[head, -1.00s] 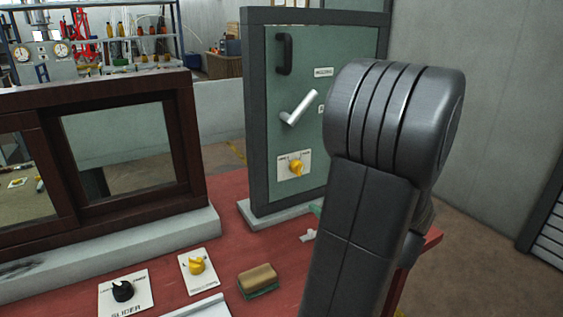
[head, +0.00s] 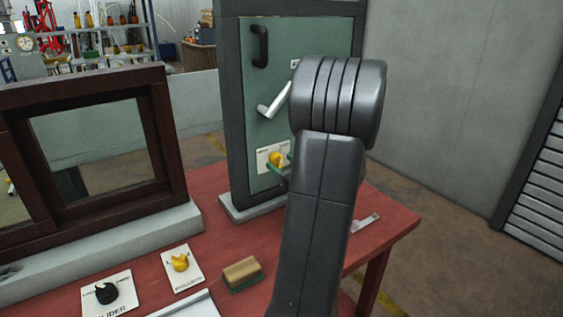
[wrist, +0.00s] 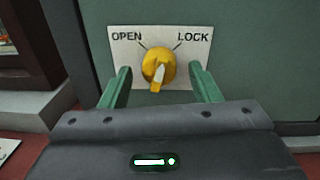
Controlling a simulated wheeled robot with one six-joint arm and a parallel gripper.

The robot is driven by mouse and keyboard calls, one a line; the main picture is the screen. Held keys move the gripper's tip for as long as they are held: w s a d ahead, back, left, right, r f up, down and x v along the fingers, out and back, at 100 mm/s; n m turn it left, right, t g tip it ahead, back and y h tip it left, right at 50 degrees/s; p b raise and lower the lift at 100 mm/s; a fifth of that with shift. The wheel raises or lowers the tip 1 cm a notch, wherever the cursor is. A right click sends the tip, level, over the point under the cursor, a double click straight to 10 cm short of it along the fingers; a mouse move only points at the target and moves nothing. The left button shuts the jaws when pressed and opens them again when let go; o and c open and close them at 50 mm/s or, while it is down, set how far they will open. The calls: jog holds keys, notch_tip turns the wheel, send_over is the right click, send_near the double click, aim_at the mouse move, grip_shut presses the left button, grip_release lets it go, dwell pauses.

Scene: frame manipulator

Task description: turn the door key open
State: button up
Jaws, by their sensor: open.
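The yellow door key knob (wrist: 157,70) sits on a white plate (wrist: 202,50) marked OPEN on the left and LOCK on the right. The light-coloured pointer on the knob points down and slightly left in the wrist view. My gripper (wrist: 164,80) has its two green fingers open, one on each side of the knob, with gaps on both sides. In the head view the knob (head: 276,158) is on the lower part of the green door (head: 300,110), and my gripper (head: 281,168) is right at it, partly hidden by my arm. The lever handle (head: 274,100) is above.
A dark-framed sliding window (head: 160,130) stands left of the door. On the red table (head: 395,222) are a black knob (head: 106,293), another yellow knob (head: 180,262) and a sponge (head: 242,273). A small metal piece (head: 365,222) lies right of my arm.

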jog(key=shift+w+a, duration=0.3)
jog(key=shift+w, duration=0.1)
jog(key=c, duration=1)
